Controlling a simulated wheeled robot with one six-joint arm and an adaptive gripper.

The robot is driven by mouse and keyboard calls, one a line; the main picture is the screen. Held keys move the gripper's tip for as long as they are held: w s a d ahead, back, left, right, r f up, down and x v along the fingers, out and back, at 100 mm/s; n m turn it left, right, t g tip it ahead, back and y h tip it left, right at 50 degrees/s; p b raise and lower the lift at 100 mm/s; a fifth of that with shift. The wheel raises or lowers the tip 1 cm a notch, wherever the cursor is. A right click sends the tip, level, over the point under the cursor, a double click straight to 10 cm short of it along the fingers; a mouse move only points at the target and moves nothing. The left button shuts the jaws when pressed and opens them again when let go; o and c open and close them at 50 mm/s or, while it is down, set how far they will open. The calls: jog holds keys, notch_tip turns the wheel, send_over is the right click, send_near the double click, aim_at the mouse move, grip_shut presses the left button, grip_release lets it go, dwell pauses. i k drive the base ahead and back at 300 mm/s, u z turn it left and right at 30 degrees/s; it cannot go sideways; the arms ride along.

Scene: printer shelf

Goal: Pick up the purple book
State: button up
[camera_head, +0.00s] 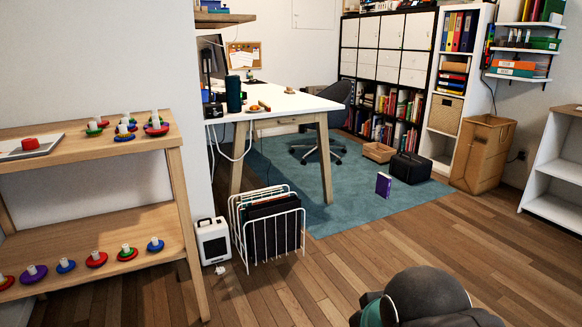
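A small purple book (383,186) stands upright on the teal rug (290,190), right of the desk's front leg and in front of the black case. It shows a purple cover and a paler edge. A dark rounded part of my own arm shows at the bottom right, well in front of the book and apart from it. My gripper's fingers are not visible.
A white desk (275,103) stands left of the book, with a white wire rack (268,225) in front. A black case (410,167) and a cardboard box (482,153) stand behind and right. Wooden floor (400,235) is clear before the book. A wooden shelf (90,150) stands left.

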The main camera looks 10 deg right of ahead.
aim_at(384, 182)
jog(key=z, duration=0.4)
jog(key=i, duration=2.15)
jog(key=z, duration=0.35)
jog(key=i, duration=2.5)
jog(key=u, duration=0.1)
